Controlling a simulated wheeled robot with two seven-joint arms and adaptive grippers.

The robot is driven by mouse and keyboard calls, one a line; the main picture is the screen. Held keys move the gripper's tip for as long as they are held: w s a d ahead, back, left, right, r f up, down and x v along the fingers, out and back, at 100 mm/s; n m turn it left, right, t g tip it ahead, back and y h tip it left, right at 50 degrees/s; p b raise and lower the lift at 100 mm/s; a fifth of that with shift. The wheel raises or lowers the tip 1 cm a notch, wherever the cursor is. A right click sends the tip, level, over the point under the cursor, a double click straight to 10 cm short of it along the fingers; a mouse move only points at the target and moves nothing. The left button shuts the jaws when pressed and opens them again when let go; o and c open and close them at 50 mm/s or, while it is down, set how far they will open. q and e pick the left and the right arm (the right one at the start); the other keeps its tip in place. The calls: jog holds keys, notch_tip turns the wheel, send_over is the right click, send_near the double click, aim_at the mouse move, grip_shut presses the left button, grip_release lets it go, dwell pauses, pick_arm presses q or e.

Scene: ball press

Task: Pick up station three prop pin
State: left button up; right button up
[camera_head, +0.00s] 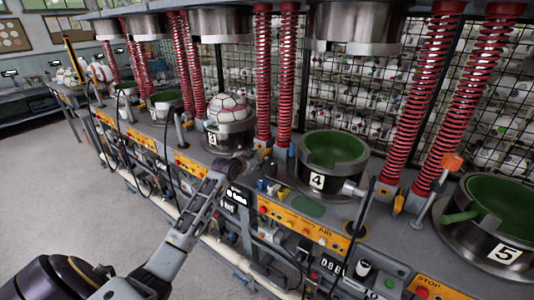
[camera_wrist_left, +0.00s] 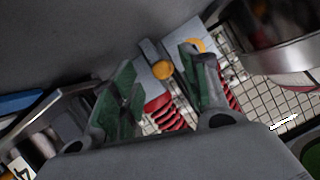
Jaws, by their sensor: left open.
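Station three's round metal pot (camera_head: 229,135) carries a "3" label, and a white ball with dark red seams (camera_head: 228,107) sits in it. My left gripper (camera_head: 243,165) reaches in from the lower left, just in front of and right of that pot. In the left wrist view its two green-padded fingers (camera_wrist_left: 155,88) are apart. A grey part with a yellow-orange knob (camera_wrist_left: 162,70) shows beyond the gap between them, with a red spring (camera_wrist_left: 165,112) behind. I cannot clearly make out the station three prop pin; the gripper hides part of that area. My right gripper is not in view.
Station four's green-lined pot (camera_head: 333,160) and station five's pot (camera_head: 500,210) stand to the right. An orange-topped rod (camera_head: 440,190) leans beside station five. Red springs (camera_head: 263,75) and metal press heads (camera_head: 222,25) stand over the bench. Grey floor (camera_head: 70,190) is clear at left.

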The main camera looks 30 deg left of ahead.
pick_arm(q)
jog(key=shift+x, duration=0.8)
jog(key=shift+r, duration=0.1)
grip_shut()
